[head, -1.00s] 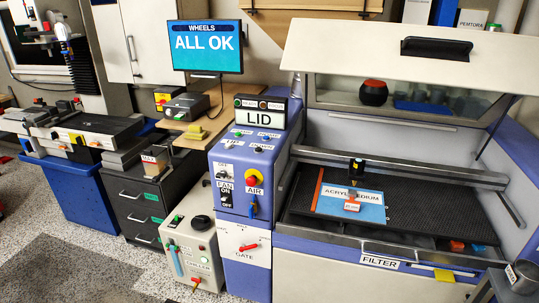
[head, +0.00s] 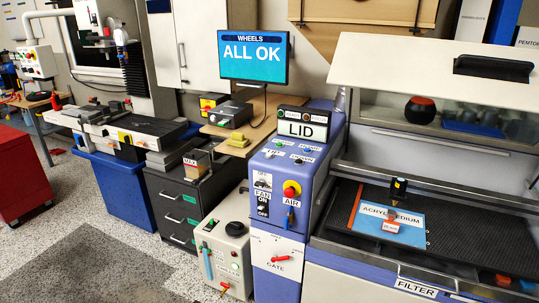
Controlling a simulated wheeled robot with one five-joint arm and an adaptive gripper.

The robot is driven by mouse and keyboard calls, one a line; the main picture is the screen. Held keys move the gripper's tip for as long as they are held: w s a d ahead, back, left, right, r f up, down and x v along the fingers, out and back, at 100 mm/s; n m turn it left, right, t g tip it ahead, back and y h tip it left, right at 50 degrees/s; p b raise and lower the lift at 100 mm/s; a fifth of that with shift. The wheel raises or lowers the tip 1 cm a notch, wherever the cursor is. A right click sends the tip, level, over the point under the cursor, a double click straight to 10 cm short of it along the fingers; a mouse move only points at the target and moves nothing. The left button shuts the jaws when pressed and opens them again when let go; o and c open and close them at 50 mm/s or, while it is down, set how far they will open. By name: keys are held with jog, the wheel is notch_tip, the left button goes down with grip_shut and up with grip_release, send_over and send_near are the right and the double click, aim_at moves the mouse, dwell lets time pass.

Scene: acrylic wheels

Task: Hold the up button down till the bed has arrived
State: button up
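The machine's control panel (head: 289,150) is on the blue cabinet at the middle right. Its sloped top has several small buttons, among them a green button (head: 278,141), a blue one (head: 307,149) and a dark one (head: 298,161). Their small labels are too blurred to read, so I cannot tell which is the up button. The dark bed (head: 465,235) lies in the open machine. A blue sheet (head: 412,222) marked ACRYLIC MEDIUM rests on it, below the cutting head (head: 398,188). My gripper is not in view.
A display (head: 304,130) on the cabinet reads LID, and the raised lid (head: 415,65) is open. A monitor (head: 253,56) reads ALL OK. Speckled floor (head: 90,240) is clear at the lower left.

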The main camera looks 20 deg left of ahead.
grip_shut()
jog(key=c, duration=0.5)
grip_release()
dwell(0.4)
